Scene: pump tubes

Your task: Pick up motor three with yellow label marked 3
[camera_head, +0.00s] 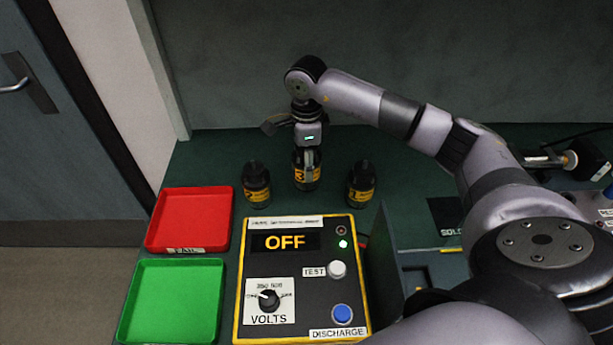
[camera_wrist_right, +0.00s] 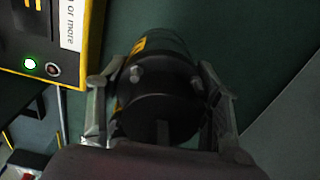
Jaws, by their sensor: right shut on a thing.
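Motor three is a dark cylinder with a yellow label (camera_head: 300,178), at the back middle of the green bench in the head view. My right gripper (camera_head: 308,160) reaches down on it from above and is shut on it. In the right wrist view the motor (camera_wrist_right: 158,95) sits between the two fingers of my right gripper (camera_wrist_right: 160,105), its round dark end towards the camera. Whether it touches the bench is hard to tell. Two similar motors with yellow labels stand beside it, one at left (camera_head: 257,184) and one at right (camera_head: 360,184). My left gripper is not in view.
A tester box (camera_head: 284,300) reading OFF stands in front of the motors. A red tray (camera_head: 190,190) marked FAIL and a green tray (camera_head: 135,300) lie to its left. A dark bin (camera_head: 400,250) is at its right. The bench behind the motors is clear.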

